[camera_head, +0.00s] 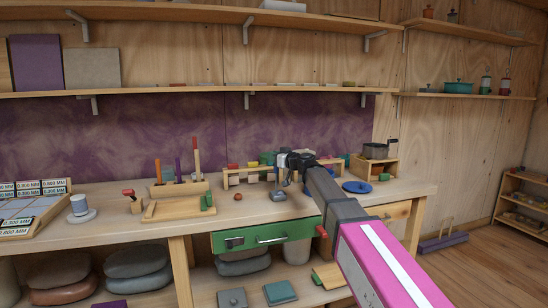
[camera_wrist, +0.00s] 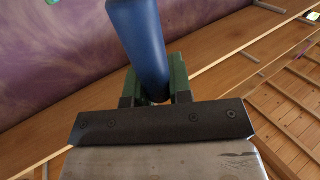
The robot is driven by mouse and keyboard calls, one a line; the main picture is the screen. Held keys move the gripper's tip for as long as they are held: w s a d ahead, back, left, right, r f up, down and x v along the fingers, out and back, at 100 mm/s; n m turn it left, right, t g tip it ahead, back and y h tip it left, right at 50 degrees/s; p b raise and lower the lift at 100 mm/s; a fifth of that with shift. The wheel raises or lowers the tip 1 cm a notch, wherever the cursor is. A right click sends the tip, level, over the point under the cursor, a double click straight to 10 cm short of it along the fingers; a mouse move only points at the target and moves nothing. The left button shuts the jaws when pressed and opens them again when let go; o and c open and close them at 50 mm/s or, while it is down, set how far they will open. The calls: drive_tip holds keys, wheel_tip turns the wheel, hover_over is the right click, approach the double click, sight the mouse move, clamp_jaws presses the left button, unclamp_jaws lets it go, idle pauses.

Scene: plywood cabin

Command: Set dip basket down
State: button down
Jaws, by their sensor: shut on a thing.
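My gripper (camera_head: 283,168) is over the back middle of the workbench (camera_head: 310,205). In the wrist view its green fingers (camera_wrist: 155,85) are closed on a thick blue rod (camera_wrist: 138,45), which looks like the handle of the dip basket. The rod runs up and slightly left out of that view, and its other end is hidden. In the head view the held thing is small and mostly hidden by my gripper, so I cannot tell whether it touches the bench. A small grey block (camera_head: 278,195) lies on the bench just below my gripper.
A blue ring (camera_head: 356,187) lies right of my gripper, near a wooden box with a dark crank device (camera_head: 376,151). A green jar (camera_head: 266,158) and small rack (camera_head: 243,175) stand behind. A wooden tray (camera_head: 176,208) is left. The front bench strip looks mostly clear.

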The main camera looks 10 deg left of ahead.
drive_tip(key=c, duration=0.9)
unclamp_jaws()
drive_tip(key=shift+c, duration=0.2)
